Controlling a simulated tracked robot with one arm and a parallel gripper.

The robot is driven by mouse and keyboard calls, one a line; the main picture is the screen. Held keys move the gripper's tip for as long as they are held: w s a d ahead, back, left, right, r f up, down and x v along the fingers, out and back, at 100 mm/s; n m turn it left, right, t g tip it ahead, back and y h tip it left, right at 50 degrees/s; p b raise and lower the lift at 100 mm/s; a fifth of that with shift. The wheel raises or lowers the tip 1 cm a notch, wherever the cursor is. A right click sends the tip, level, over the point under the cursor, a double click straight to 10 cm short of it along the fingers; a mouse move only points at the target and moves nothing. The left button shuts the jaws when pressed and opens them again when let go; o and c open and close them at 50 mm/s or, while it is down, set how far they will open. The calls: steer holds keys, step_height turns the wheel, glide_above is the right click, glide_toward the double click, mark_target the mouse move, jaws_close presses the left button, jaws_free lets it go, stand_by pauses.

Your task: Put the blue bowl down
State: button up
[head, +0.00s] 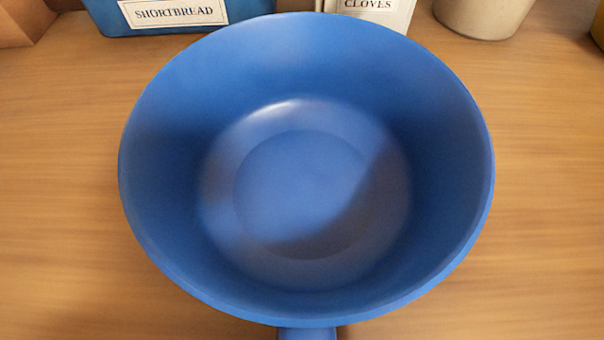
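The blue bowl (300,195) fills the middle of the head view, close to the camera. It is round, deep and empty, with its opening facing me and a shadow across its inside. A short blue stub (307,333) sticks out below its near rim and is cut off by the bottom edge; it looks like a handle of the bowl. My gripper does not show, so its hold on the bowl cannot be seen. The bowl hides its own underside, and I cannot tell whether it touches the wooden surface (60,200) or is above it.
Along the back stand a blue container labelled SHORTBREAD (225,12), a pale container labelled CLOVES (398,18) and a cream pot (483,14). A brown object (22,20) is at the far left corner. The wood left and right of the bowl is bare.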

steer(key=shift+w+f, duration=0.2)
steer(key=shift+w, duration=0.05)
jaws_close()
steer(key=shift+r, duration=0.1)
